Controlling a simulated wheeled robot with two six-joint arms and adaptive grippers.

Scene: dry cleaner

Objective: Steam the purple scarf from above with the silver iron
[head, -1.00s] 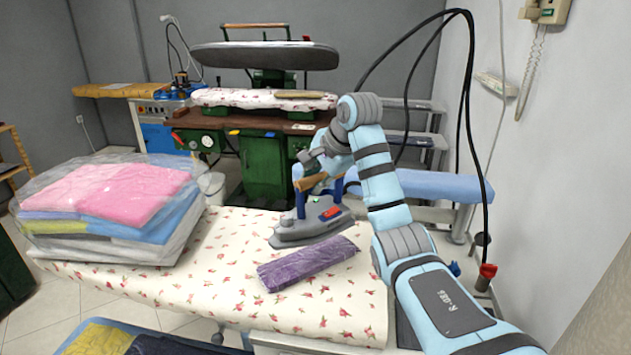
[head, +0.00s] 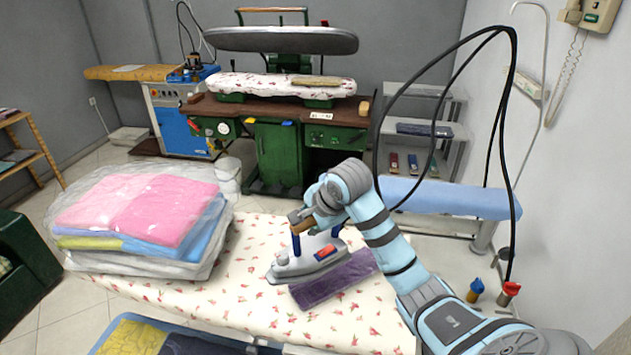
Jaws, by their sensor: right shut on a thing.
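The purple scarf (head: 335,279) lies folded in a flat strip on the flowered ironing board cover. The silver iron (head: 303,266), with a red patch, blue posts and a wooden handle, is at the scarf's far left side. In the head view it overlaps the scarf's back edge; I cannot tell whether it hovers or touches. My right gripper (head: 304,220) is shut on the iron's handle, and its fingers are partly hidden by the wrist. My left gripper is not in view.
A plastic-wrapped stack of folded clothes (head: 135,220) fills the board's left side. Black hoses (head: 512,150) arch at the right. A green press (head: 280,130) stands behind, and a light blue padded board (head: 450,197) is at the back right. The board's front (head: 240,305) is clear.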

